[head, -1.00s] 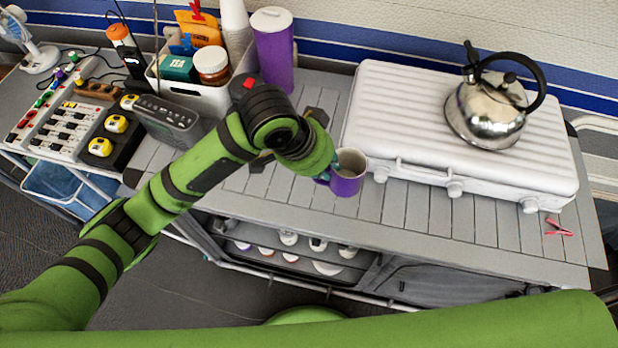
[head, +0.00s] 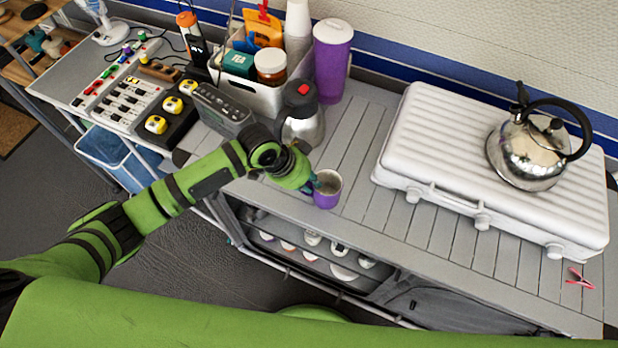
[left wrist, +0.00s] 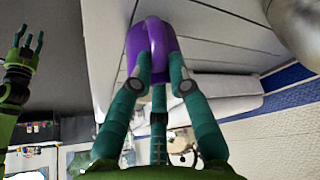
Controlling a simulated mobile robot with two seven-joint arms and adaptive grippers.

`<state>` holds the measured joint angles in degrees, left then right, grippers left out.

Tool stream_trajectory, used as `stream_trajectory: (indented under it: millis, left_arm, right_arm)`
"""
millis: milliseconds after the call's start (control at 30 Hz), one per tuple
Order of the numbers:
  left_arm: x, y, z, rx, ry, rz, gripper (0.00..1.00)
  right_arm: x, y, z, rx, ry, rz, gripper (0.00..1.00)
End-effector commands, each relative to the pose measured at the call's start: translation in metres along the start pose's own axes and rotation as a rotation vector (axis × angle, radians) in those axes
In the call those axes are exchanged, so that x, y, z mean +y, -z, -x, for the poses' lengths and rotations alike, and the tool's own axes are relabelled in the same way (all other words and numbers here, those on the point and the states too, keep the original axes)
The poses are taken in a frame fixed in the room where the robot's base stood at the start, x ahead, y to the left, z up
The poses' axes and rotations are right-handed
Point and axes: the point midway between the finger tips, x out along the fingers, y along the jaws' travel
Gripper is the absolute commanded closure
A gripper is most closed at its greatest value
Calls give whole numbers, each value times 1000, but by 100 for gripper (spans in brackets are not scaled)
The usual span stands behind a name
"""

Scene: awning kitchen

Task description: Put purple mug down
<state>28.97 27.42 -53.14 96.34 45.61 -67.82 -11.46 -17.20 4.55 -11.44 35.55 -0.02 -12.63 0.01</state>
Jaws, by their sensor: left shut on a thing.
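The purple mug (head: 327,196) is upright near the front edge of the grey slatted counter (head: 365,205). I cannot tell whether its base touches the slats. My left gripper (head: 312,184) is shut on the mug from its left side. In the left wrist view the teal fingers of the left gripper (left wrist: 160,85) press against the purple mug (left wrist: 150,45), which hides part of the counter. My right gripper (left wrist: 25,50) shows at the left of that view, with its fingers spread and nothing between them.
A steel flask (head: 301,125) stands just behind my left gripper. A white ridged case (head: 440,150) bearing a kettle (head: 528,155) is to the right. A purple tumbler (head: 331,70), a white caddy (head: 262,98) and a grey radio (head: 222,108) stand behind. Slats between flask and case are clear.

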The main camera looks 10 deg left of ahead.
Motion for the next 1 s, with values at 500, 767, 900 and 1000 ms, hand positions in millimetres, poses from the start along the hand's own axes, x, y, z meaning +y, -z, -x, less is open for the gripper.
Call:
stream_trajectory:
  millis: [500, 767, 900, 1000]
  left_arm:
    - [0, -2, -5, 1, 0, 0, 58]
    - [0, -2, -4, 1, 0, 0, 58]
    - [0, 0, 5, 3, 1, -1, 58]
    - [-1, -1, 21, 4, 3, -2, 58]
  right_arm:
    - [0, 0, 0, 0, 0, 0, 57]
    - [0, 0, 0, 1, 0, 0, 57]
    - [0, 0, -1, 1, 0, 0, 57]
    - [0, 0, -3, 1, 0, 0, 57]
